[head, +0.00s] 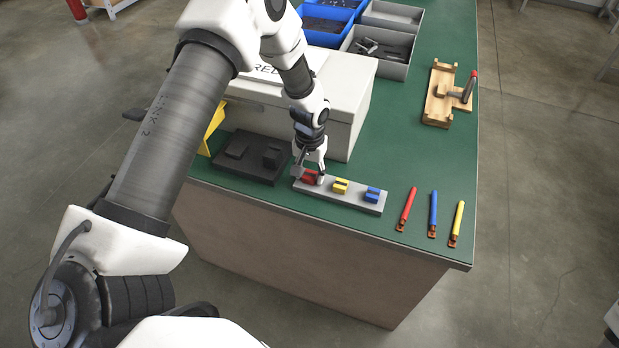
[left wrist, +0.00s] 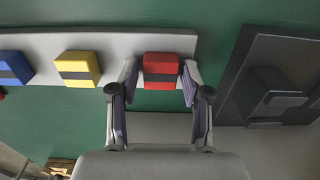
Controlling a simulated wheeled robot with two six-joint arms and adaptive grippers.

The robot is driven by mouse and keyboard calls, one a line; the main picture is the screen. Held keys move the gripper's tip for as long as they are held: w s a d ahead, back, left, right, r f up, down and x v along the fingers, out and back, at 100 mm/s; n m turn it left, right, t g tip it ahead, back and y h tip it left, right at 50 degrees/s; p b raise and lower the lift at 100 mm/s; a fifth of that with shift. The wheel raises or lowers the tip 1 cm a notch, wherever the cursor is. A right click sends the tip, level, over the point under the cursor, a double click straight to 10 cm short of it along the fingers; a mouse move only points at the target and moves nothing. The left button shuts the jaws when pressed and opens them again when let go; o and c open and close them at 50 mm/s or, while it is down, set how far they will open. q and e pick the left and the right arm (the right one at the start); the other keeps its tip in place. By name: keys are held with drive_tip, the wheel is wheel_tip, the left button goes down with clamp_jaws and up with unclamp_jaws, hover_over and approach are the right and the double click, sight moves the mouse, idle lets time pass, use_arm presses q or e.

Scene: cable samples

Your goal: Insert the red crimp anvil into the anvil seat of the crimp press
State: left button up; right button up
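The red crimp anvil (head: 310,177) sits at the left end of a grey holder strip (head: 325,194). It also shows in the left wrist view (left wrist: 161,64), a red block with a dark band across it. My left gripper (head: 308,174) is over it, pointing down. In the left wrist view its two fingers (left wrist: 160,82) are spread, one on each side of the anvil, with small gaps visible. A dark base with raised blocks (head: 250,157), seemingly the crimp press, lies left of the strip; the wrist view shows part of it (left wrist: 250,90). My right gripper is out of view.
A yellow anvil (head: 340,185) and a blue anvil (head: 372,195) share the strip. Red (head: 407,208), blue (head: 433,212) and yellow (head: 456,222) cables lie to the right. A large grey-white box (head: 345,105) stands close behind the gripper. A wooden fixture (head: 440,95) is farther back.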

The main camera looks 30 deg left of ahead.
sight(310, 174)
use_arm(q)
drive_tip(key=c, duration=0.8)
drive_tip(key=shift+o, duration=0.2)
wheel_tip(310, 174, up, 5)
drive_tip(key=p, duration=0.4)
drive_tip(key=shift+p, duration=0.3)
